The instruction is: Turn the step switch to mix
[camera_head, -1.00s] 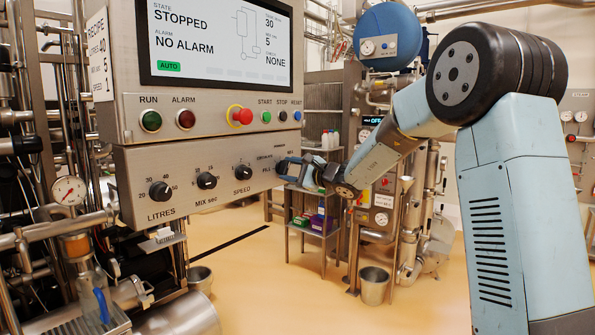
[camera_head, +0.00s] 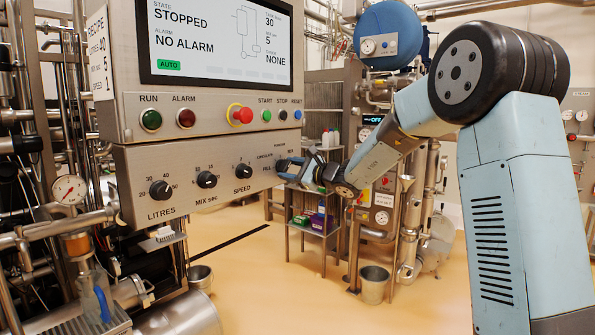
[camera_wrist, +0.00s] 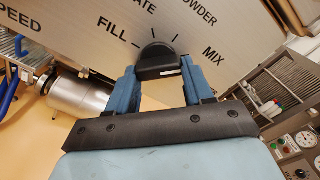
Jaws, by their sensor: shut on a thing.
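The step switch (camera_wrist: 155,54) is a black knob on the steel panel, ringed by the labels FILL, a partly hidden one ending in ATE, POWDER and MIX. My gripper (camera_wrist: 160,73) is shut on this knob, with one blue finger on each side of it.
The LITRES (camera_head: 161,190), MIX sec (camera_head: 206,180) and SPEED (camera_head: 243,171) knobs lie left on the same panel. Above are a red stop button (camera_head: 240,115) and small buttons. The screen (camera_head: 215,43) reads STOPPED, NO ALARM. A shelf rack (camera_head: 311,215) stands behind my gripper.

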